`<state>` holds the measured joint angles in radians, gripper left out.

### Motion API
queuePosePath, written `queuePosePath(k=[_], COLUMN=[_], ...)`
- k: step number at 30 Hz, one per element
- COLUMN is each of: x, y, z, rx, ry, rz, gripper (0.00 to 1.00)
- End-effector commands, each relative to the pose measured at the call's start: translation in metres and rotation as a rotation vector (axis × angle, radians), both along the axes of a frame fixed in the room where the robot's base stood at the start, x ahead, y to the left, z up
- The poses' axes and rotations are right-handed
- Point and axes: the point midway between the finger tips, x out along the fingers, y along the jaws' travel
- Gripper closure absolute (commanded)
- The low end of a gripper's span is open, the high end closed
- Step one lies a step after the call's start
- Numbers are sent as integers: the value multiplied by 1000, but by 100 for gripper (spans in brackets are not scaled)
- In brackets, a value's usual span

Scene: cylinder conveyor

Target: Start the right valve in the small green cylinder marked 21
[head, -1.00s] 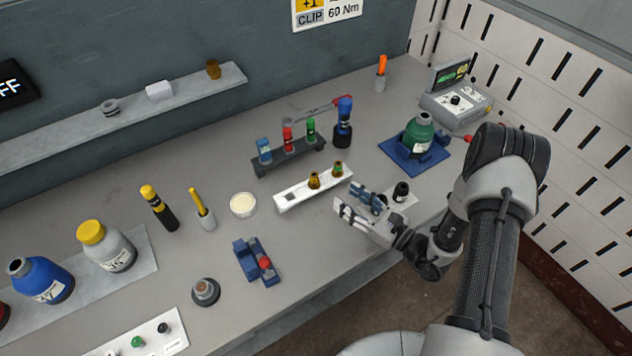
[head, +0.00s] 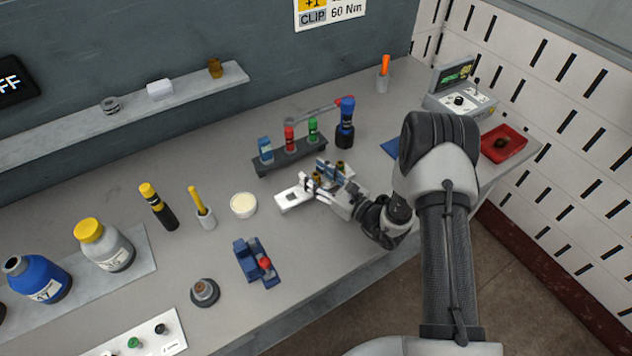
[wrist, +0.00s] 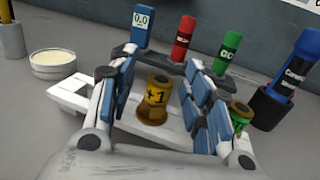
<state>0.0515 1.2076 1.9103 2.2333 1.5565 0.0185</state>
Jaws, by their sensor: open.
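My gripper (head: 319,179) is open over the white tray (head: 287,201). In the wrist view its fingers stand on either side of a brass valve (wrist: 153,103) with a yellow "+1" band, without a visible grip. A second brass valve with a green band (wrist: 241,114) stands to the right, outside the right finger and partly covered by it. In the head view the fingers partly cover both valves. The green cylinder is hidden behind my arm; only a corner of its blue mat (head: 390,148) shows.
Close behind the tray is a dark rack (head: 292,157) with blue, red and green tools. A blue-topped tool (head: 346,118) stands at its right. A white cup (head: 243,204) and a blue clamp (head: 257,262) lie left. A red tray (head: 503,144) stands at the far right.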

Motion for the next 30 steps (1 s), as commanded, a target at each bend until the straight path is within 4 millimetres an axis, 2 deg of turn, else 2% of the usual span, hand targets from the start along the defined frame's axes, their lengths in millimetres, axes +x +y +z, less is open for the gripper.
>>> queuePosePath(k=[5, 25, 30], x=[0, 0, 0], y=[0, -1, -1], z=[0, 0, 0], rx=[0, -1, 0], ry=[0, 1, 0], rz=[-1, -1, -1], gripper=[54, 99, 100])
